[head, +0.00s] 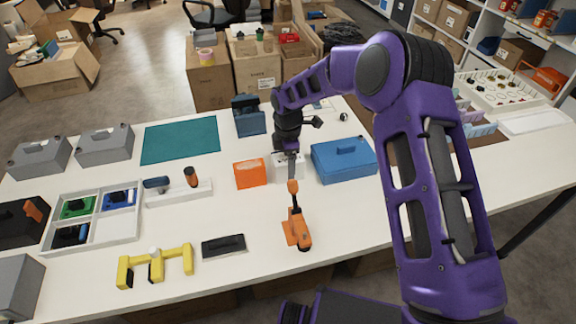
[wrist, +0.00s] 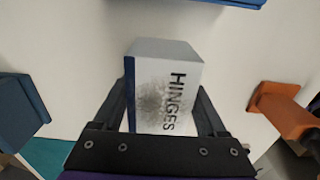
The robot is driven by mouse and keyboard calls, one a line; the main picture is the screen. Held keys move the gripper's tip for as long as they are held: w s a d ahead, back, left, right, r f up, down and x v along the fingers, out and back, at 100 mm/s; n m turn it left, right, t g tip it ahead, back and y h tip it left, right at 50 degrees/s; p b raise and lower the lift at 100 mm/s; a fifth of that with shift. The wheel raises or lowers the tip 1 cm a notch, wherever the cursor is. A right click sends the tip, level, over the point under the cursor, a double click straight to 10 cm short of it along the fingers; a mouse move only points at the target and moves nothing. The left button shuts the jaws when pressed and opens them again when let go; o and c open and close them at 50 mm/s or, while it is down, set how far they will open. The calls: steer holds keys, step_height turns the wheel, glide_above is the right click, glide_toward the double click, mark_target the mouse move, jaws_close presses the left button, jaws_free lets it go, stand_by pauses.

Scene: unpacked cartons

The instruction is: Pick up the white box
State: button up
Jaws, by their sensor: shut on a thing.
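The white box (head: 289,170) is at the middle of the table in the head view, between a small orange box (head: 250,174) and a blue case (head: 343,160). My gripper (head: 287,152) points down at it from above and partly hides it. In the wrist view the white box (wrist: 168,92) shows the word HINGES and a dark blue edge. The fingers of my gripper (wrist: 165,85) lie along its two sides, shut on it. I cannot tell whether the box touches the table.
An orange and black tool (head: 298,226) lies in front of the box. A dark blue bin (head: 249,117) and a teal mat (head: 180,139) are behind to the left. A divided tray (head: 101,234) and yellow clamp (head: 155,262) are further left. Some bare table lies around the box.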

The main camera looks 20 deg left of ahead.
steer(key=shift+r, duration=0.1)
steer(key=shift+c, duration=0.2)
step_height(320, 180, up, 10)
steer(key=shift+f, duration=0.1)
steer(key=shift+p, duration=0.3)
